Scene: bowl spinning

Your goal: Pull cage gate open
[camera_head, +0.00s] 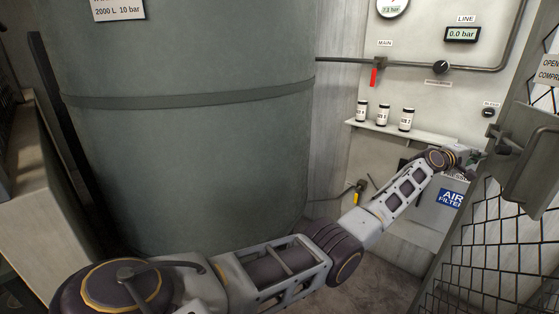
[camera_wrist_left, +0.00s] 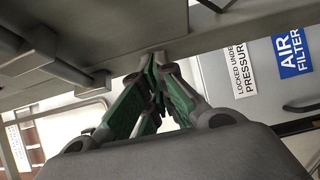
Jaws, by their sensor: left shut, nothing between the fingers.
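The cage gate (camera_head: 484,240) is dark wire mesh in a grey frame at the right of the head view. A grey lock box (camera_head: 532,168) with a small latch piece (camera_head: 503,146) sits on it. My left gripper (camera_head: 474,158) is at the gate's left edge, beside the latch piece, small and partly hidden. In the left wrist view, its green fingers (camera_wrist_left: 157,66) are shut with nothing between them. Their tips are close under a grey gate bar (camera_wrist_left: 225,30); I cannot tell whether they touch it. My right gripper is not in view.
A large grey-green tank (camera_head: 200,140) fills the left and middle. Behind the gate, a panel carries a gauge (camera_head: 392,6), a red-handled valve (camera_head: 374,75) and a shelf (camera_head: 400,130) with 3 jars. An air filter cabinet (camera_head: 425,225) stands below, close behind my left forearm.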

